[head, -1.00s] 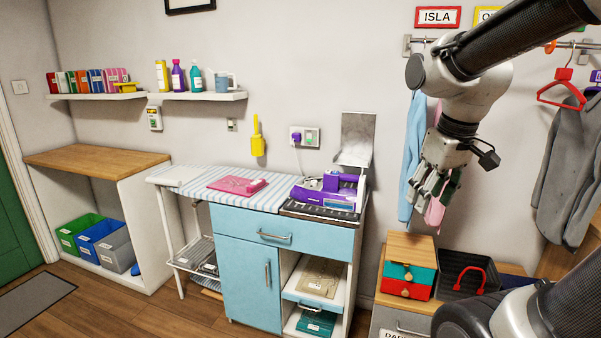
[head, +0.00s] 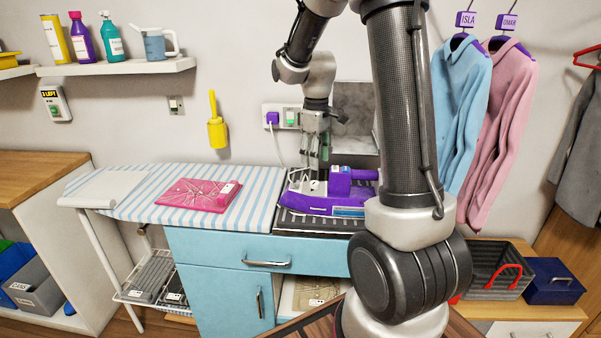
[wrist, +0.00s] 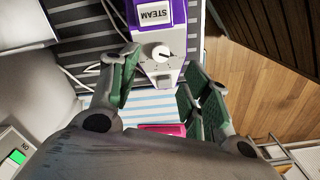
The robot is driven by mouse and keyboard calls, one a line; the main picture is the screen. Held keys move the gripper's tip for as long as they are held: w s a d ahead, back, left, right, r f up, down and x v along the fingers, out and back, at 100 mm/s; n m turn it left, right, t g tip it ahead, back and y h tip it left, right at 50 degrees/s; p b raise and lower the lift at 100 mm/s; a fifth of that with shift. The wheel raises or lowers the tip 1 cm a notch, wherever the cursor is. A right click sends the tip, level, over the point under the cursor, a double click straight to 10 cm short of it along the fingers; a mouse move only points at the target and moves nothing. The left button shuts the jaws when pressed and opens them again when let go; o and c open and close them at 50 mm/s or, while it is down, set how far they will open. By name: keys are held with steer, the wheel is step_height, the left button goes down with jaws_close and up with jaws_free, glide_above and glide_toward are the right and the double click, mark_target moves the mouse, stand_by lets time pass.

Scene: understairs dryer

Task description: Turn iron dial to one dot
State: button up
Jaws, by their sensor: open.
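The purple and white iron (head: 318,205) rests on the dark rack at the right end of the ironing surface. In the wrist view, its end has a "STEAM" label (wrist: 155,16) and a round white dial (wrist: 161,53) with a dark pointer line. The marks around the dial are too small to read. My gripper (head: 318,165) is above the iron, pointing down. In the wrist view my gripper (wrist: 162,66) is open and empty, with one finger either side of the dial end. I cannot tell its exact height above the dial.
A metal plate (head: 352,125) stands behind the iron. A white cord runs from the wall socket (head: 282,117) down to the iron. A pink folded item (head: 198,195) lies on the striped board (head: 132,211) to the left. Hanging shirts (head: 462,100) are at the right.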

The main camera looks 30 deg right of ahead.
mark_target(314, 183)
step_height(314, 183, down, 8)
steer(key=shift+s+r, duration=0.1)
steer(key=shift+r, duration=0.1)
jaws_close()
